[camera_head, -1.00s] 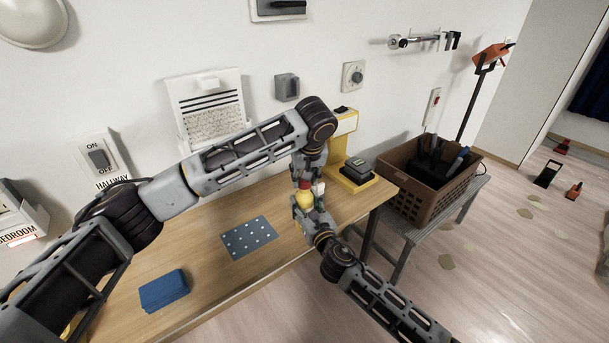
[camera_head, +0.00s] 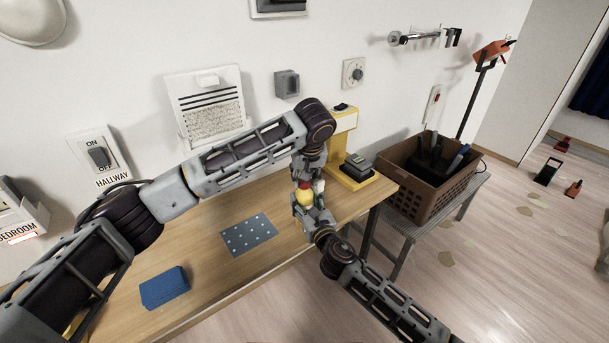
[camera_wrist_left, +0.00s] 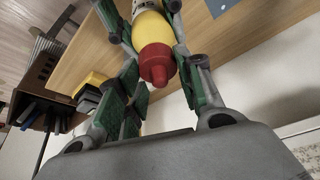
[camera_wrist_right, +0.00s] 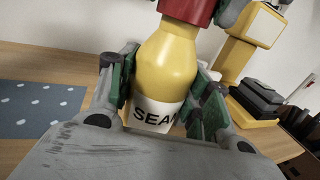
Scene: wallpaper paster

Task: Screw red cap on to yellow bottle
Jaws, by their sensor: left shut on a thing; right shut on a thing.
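The yellow bottle (camera_head: 306,199) is above the right end of the wooden table, with its neck up. It shows large in the right wrist view (camera_wrist_right: 165,65), with a white label marked "SEA" and part of another letter. My right gripper (camera_wrist_right: 160,105) is shut around its body. The red cap (camera_wrist_left: 156,64) sits at the bottle's top, in line with it. My left gripper (camera_wrist_left: 165,85) comes from above and is shut on the cap. In the head view the cap (camera_head: 304,184) is small between both grippers. The thread is hidden, so I cannot tell how tight the cap is.
A blue dotted mat (camera_head: 248,236) and a blue folded piece (camera_head: 164,288) lie on the wooden table (camera_head: 205,290). A yellow stand (camera_head: 343,140) with a dark block is just behind the grippers. A brown crate (camera_head: 400,185) stands on a grey bench at right.

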